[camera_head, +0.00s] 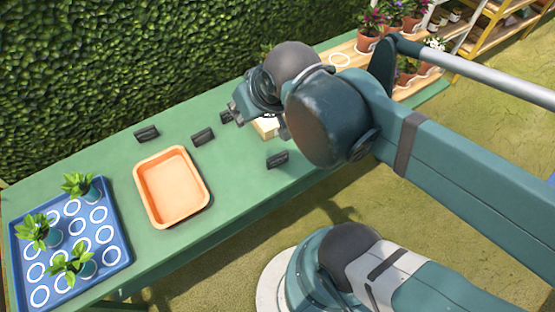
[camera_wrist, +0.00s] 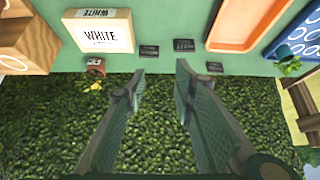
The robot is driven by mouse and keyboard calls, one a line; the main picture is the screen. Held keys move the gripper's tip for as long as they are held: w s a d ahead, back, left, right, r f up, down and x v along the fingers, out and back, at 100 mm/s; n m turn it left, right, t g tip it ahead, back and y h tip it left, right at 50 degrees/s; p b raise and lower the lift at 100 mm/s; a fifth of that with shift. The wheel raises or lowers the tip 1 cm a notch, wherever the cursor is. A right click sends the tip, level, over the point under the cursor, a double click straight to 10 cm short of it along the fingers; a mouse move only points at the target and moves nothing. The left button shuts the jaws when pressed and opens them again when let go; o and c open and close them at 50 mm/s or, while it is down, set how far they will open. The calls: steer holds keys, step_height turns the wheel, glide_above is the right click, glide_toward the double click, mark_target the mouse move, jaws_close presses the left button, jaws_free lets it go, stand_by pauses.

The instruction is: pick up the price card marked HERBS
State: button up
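Several small dark price cards stand on the green table. In the head view one is at the back left (camera_head: 147,133), one is right of the orange tray (camera_head: 203,136), one is by my gripper (camera_head: 227,117) and one is nearer the front edge (camera_head: 277,159). Three dark cards show in the wrist view, at left (camera_wrist: 149,50), middle (camera_wrist: 184,45) and right (camera_wrist: 214,66). Their lettering is too small to read, so I cannot tell which says HERBS. My gripper (camera_wrist: 160,70) is open and empty, its fingers apart, pointing toward the cards.
A box marked WHITE (camera_wrist: 104,32) stands beside the cards, with a small terracotta pot (camera_wrist: 95,66) near it. The orange tray (camera_head: 140,190) and blue tray (camera_head: 125,255) with seedlings are on the left. A hedge (camera_head: 130,60) rises behind the table.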

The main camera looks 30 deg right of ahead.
steer(key=m+g+h, duration=0.2)
steer(key=m+g, duration=0.5)
steer(key=m, duration=1)
glide_above(277, 156)
steer(key=a, duration=0.1)
steer(key=f, duration=1.3)
steer(key=w+f, duration=0.1)
steer(key=f, duration=0.5)
steer(key=shift+a+f, duration=0.1)
steer(key=shift+f, duration=0.25)
steer(key=shift+s+d+f+m, duration=0.15)
steer(key=shift+s+f+m, duration=0.1)
steer(key=shift+f+m, duration=0.25)
steer(key=shift+s+d+f+m, duration=0.15)
steer(key=shift+s+f+m, duration=0.05)
steer(key=shift+f+m, duration=0.25)
steer(key=shift+d+f+b, duration=0.15)
steer(key=shift+f+b, duration=0.3)
steer(key=shift+f, duration=0.8)
steer(key=shift+f, duration=0.1)
